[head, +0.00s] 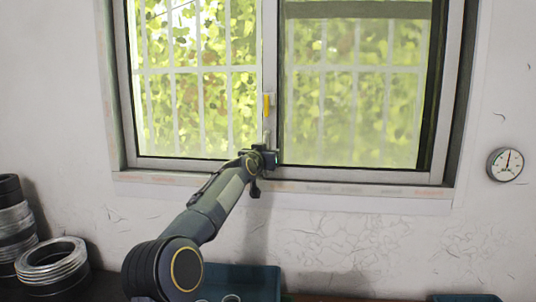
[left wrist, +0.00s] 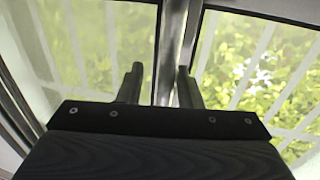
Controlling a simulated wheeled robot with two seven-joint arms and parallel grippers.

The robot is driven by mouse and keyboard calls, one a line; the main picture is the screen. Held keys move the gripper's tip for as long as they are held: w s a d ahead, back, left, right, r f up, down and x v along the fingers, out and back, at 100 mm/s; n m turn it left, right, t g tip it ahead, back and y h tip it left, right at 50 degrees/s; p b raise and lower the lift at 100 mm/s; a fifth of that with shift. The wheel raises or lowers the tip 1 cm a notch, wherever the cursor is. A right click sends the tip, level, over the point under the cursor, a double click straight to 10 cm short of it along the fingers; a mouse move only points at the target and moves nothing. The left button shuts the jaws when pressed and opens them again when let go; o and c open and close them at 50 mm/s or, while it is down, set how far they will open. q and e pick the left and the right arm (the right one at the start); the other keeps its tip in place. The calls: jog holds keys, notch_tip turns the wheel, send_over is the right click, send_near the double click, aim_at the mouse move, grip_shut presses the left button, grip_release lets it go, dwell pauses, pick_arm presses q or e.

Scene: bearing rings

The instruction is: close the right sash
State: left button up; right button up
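The right sash (head: 350,120) is the hazier pane in the right half of the window, with a dark strip along its right side. A pale upright stile (head: 270,60) stands at the middle of the window and carries a small yellow handle (head: 266,106). My left gripper (head: 265,152) is at the foot of this stile, below the yellow handle. In the left wrist view its two dark fingers (left wrist: 160,82) are apart, with the metal stile (left wrist: 171,45) showing between and beyond them. I cannot tell whether either finger touches it. My right gripper is not in view.
The window sill (head: 350,192) runs just below the gripper. A round gauge (head: 505,164) hangs on the wall at right. Stacked metal rings (head: 52,265) stand at lower left. A blue tray (head: 250,280) lies below the window, partly behind my left arm.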

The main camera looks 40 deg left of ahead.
pick_arm(q)
jog(key=b+v, duration=0.4)
jog(key=v, duration=0.3)
jog(key=shift+s+d, duration=0.25)
jog(key=shift+s, duration=0.1)
